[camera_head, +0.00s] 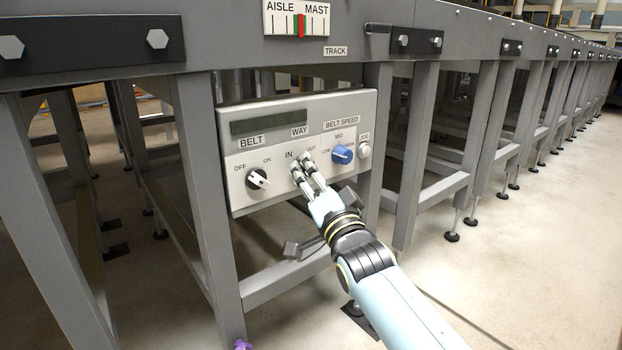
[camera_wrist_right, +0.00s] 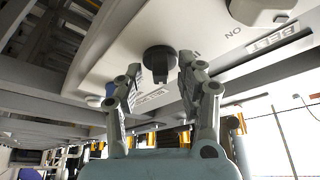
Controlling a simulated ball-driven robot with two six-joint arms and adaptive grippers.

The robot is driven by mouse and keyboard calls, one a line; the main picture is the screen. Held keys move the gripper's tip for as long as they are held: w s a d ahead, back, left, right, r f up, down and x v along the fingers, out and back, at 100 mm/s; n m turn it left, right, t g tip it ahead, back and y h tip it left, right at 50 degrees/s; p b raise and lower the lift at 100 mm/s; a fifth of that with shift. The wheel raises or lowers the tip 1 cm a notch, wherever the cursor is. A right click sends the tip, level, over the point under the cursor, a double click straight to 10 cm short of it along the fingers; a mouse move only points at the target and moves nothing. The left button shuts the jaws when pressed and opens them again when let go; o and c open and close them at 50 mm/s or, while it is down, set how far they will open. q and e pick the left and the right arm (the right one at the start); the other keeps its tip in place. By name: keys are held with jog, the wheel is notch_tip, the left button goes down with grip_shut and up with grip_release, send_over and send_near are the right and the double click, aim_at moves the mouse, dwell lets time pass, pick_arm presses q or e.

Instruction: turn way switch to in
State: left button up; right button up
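The grey control panel (camera_head: 300,108) carries the WAY switch, labelled IN and OUT. In the head view my right gripper (camera_head: 303,167) is in front of that switch and its fingertips hide most of it. In the right wrist view the WAY switch is a black knob (camera_wrist_right: 160,62) with a raised grip. My right gripper (camera_wrist_right: 160,72) is open there, one finger on each side of the knob, with gaps visible. I cannot tell whether a finger touches it or which label it points to. My left gripper is not in view.
The blue BELT SPEED knob (camera_head: 342,154) and the pale JOG button (camera_head: 364,150) are close on the right. Grey frame legs (camera_head: 213,190) stand beside the panel. Open floor (camera_head: 540,250) lies to the right.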

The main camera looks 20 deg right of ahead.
grip_shut()
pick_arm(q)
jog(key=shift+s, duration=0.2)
pick_arm(e)
jog(key=shift+n, duration=0.4)
pick_arm(q)
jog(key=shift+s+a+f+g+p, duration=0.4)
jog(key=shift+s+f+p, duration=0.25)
jog(key=shift+p, duration=0.25)
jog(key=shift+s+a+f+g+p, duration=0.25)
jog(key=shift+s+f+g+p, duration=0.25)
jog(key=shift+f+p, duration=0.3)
pick_arm(e)
jog(key=shift+w+d+n+g+y, duration=0.15)
jog(key=shift+n+g+y, duration=0.5)
jog(key=shift+n+y, duration=2.35)
jog(key=shift+d+n+g+y, duration=0.2)
jog(key=shift+n+g+y, duration=0.5)
jog(key=shift+n, duration=4.5)
jog(key=shift+w+d+n+g+y, duration=0.15)
jog(key=shift+n+g+y, duration=0.5)
jog(key=shift+n+y, duration=2.3)
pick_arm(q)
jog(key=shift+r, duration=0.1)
pick_arm(e)
jog(key=n+h, duration=0.2)
jog(key=shift+s+n, duration=0.15)
jog(key=shift+n, duration=0.2)
